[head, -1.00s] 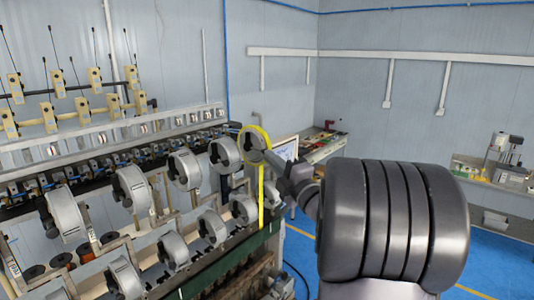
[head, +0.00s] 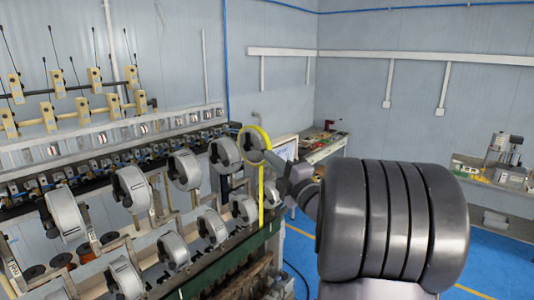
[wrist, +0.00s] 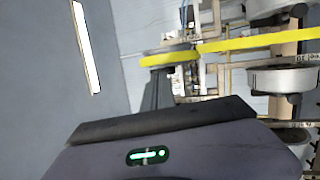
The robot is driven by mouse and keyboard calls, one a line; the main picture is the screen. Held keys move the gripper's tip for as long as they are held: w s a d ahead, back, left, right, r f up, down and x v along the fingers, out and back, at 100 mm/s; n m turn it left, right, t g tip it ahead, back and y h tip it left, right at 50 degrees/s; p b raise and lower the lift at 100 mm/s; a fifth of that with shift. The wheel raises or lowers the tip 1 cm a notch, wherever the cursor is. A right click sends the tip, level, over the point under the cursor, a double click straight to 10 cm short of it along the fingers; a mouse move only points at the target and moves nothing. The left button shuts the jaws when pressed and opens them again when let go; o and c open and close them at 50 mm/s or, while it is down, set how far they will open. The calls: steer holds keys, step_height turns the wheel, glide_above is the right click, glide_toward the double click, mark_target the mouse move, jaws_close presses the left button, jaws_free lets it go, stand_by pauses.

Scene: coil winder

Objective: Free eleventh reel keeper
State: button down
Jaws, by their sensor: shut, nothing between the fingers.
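The reel with yellow tape (head: 263,136) is at the right end of the upper row of reels in the head view. A yellow strip hangs straight down from it. My gripper (head: 274,158) is at the right side of this reel's face, its tip close to the hub. I cannot tell whether it touches. In the wrist view the yellow band (wrist: 262,42) crosses the upper right, and my gripper's dark finger (wrist: 157,88) points up to its left end. The fingers are shut with nothing between them. The keeper cannot be made out clearly.
More grey reels (head: 185,170) stand close by to the left, in an upper and a lower row on the winder. A bench (head: 325,146) stands behind my gripper. Blue floor (head: 345,232) is open at the right. Another bench (head: 505,175) is at the far right.

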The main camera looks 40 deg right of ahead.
steer(key=shift+w, duration=0.45)
steer(key=shift+w+a+p, duration=0.1)
steer(key=shift+w+p, duration=0.25)
steer(key=shift+p, duration=0.05)
steer(key=shift+w, duration=0.2)
steer(key=s+a, duration=0.1)
steer(key=s, duration=0.8)
steer(key=shift+a, duration=0.15)
